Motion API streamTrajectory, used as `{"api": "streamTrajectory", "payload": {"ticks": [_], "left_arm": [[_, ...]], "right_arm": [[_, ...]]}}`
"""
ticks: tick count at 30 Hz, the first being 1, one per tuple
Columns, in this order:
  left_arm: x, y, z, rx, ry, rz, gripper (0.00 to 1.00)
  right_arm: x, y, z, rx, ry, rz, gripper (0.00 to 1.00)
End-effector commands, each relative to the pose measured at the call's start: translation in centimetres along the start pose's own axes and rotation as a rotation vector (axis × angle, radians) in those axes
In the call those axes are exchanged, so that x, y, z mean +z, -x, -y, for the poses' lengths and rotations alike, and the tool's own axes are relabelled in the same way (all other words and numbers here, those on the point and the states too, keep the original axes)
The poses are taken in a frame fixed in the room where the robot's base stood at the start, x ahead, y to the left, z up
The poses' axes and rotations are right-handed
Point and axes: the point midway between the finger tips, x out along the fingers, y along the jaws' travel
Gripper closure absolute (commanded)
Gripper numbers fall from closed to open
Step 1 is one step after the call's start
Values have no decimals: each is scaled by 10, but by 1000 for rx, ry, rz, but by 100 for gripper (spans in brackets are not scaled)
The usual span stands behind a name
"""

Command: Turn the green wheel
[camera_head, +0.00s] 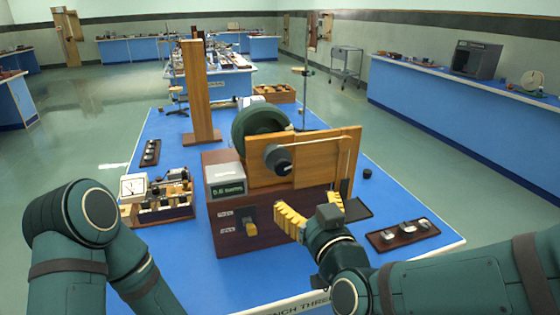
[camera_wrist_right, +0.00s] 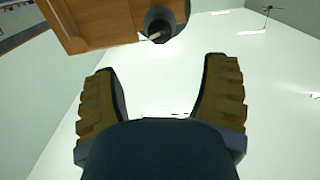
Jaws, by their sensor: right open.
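The green wheel (camera_head: 255,122) stands upright behind the wooden panel (camera_head: 333,150) of the apparatus in the middle of the blue bench; the panel hides its lower part. A dark round knob (camera_head: 279,160) sticks out of the panel's front, and a dark knob end also shows at the top of the right wrist view (camera_wrist_right: 163,22). My right gripper (camera_head: 310,203) is open and empty, in front of the apparatus and below the knob, apart from it. Its yellow ribbed fingers are spread in the right wrist view (camera_wrist_right: 160,65). My left arm shows at the left; its gripper is out of view.
A small instrument (camera_head: 160,195) lies left, a tray of weights (camera_head: 403,234) right.

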Motion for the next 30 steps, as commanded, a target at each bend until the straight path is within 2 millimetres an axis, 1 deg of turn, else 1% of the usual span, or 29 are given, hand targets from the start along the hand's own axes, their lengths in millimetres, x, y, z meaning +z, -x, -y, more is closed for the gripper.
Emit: {"api": "streamTrajectory", "payload": {"ticks": [1, 4, 8, 11, 13, 21, 27, 30], "left_arm": [[0, 1, 0, -1, -2, 1, 25], [1, 2, 0, -1, -4, 2, 25], [1, 7, -2, -1, -3, 4, 25], [1, 12, -4, -1, -2, 6, 25], [1, 10, -3, -1, -2, 6, 25], [1, 8, -2, -1, -2, 5, 25], [1, 8, -2, -1, -2, 5, 25], [1, 8, -2, -1, -2, 5, 25]], "right_arm": [[-4, 1, 1, 0, 2, -10, 26], [-7, -2, 1, 1, 5, -16, 26], [-7, -14, 1, 1, 4, -13, 26], [-7, -28, 1, 1, 4, -12, 26], [-6, -43, 1, 1, 4, -15, 26], [-6, -96, 0, 2, 3, -15, 26], [-7, -124, 0, 1, 3, -15, 26], [-7, -132, 1, 1, 3, -14, 26]]}}
